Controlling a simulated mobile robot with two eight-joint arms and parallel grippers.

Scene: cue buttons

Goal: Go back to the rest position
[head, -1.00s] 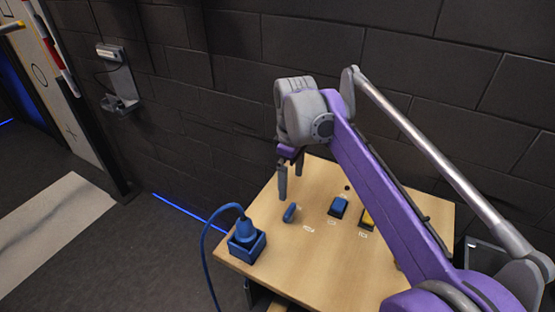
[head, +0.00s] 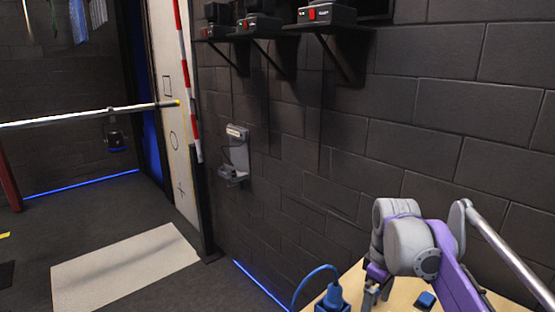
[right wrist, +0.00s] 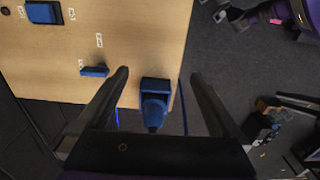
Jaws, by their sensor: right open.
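My right gripper (head: 375,294) is at the bottom of the head view, over the wooden table (head: 402,289). In the right wrist view the plug (right wrist: 154,110) sits in a blue square socket (right wrist: 155,84) near the table edge. A small blue piece (right wrist: 94,71) and a blue button (right wrist: 44,12) are on the table. My left gripper is in neither view.
Black boxes with red buttons (head: 318,13) stand on wall shelves above. A grey device (head: 236,155) hangs on the dark block wall. A horizontal pole (head: 90,116) reaches in from the left. A pale mat (head: 125,270) lies on open floor.

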